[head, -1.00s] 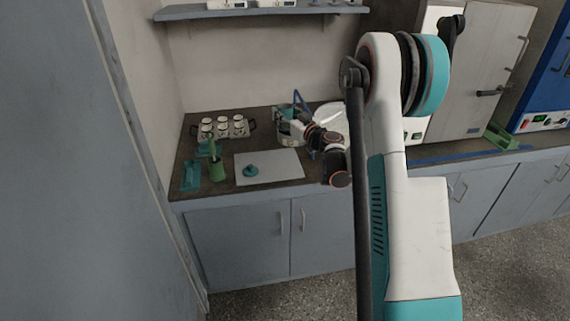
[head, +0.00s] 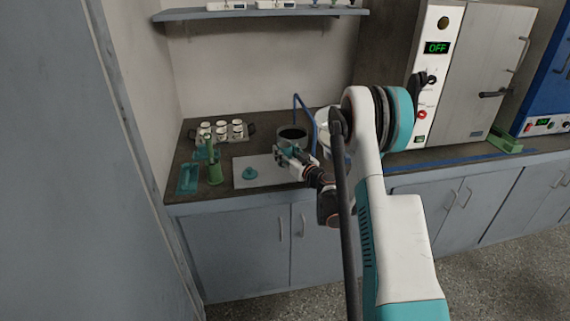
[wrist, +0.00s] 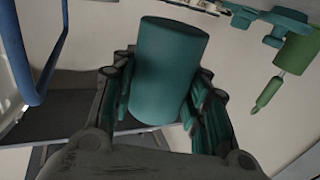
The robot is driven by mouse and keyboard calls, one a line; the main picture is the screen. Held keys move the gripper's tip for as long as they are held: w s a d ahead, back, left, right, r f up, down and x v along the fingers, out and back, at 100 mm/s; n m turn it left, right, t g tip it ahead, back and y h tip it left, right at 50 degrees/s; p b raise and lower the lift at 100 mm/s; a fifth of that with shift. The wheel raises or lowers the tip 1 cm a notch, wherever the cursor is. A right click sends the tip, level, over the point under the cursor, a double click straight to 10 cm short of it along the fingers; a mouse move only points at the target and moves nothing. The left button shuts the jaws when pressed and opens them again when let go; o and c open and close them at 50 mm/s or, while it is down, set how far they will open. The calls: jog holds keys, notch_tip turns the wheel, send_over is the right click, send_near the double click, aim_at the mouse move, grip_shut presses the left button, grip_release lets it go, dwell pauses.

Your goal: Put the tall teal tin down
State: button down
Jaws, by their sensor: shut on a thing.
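The tall teal tin (wrist: 170,62) is a plain teal cylinder, seen close in the wrist view between the two fingers of my gripper (wrist: 160,95). The fingers are shut on its sides, and its near end is partly hidden by the gripper. In the head view my gripper (head: 284,156) is over the right part of a white mat on the counter, in front of a grey pot. The tin is too small and covered there to make out clearly. Whether its base touches anything cannot be told.
A rack of white cups (head: 221,131) is behind. The grey pot (head: 291,144) and a blue hose (head: 314,132) are close behind my gripper.

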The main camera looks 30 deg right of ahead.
jog(key=shift+f+b, duration=0.7)
jog(key=shift+f, duration=1.25)
jog(key=shift+f, duration=0.15)
jog(key=c, duration=0.9)
grip_release()
